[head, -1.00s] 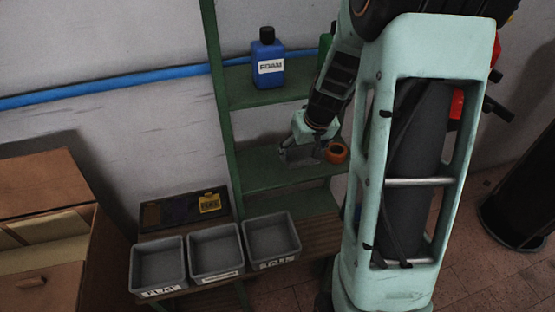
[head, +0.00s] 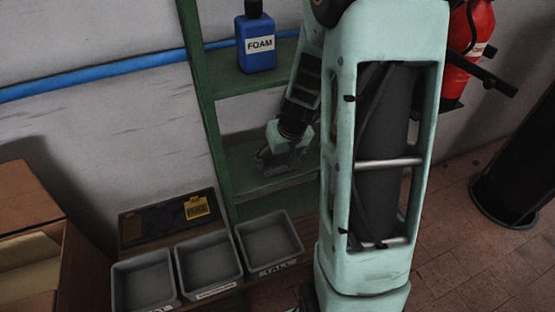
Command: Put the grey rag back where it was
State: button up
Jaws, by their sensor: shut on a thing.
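My gripper (head: 272,163) is over the middle shelf of the green rack (head: 238,150), at the left of my arm. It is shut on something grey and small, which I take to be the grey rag. The rag's outline blends with the fingers, so its shape is not clear. I cannot tell whether it touches the shelf board.
A blue FOAM bottle (head: 256,42) stands on the shelf above. Three grey bins (head: 208,262) stand low at the front left, with a dark tray (head: 150,222) holding a yellow tag (head: 197,207) behind them. Cardboard boxes (head: 30,225) are at far left. A red extinguisher (head: 468,45) hangs at right.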

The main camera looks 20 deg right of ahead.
jog(key=shift+f, duration=0.15)
jog(key=o, duration=1)
jog(key=p+v, duration=0.3)
jog(key=v, duration=0.9)
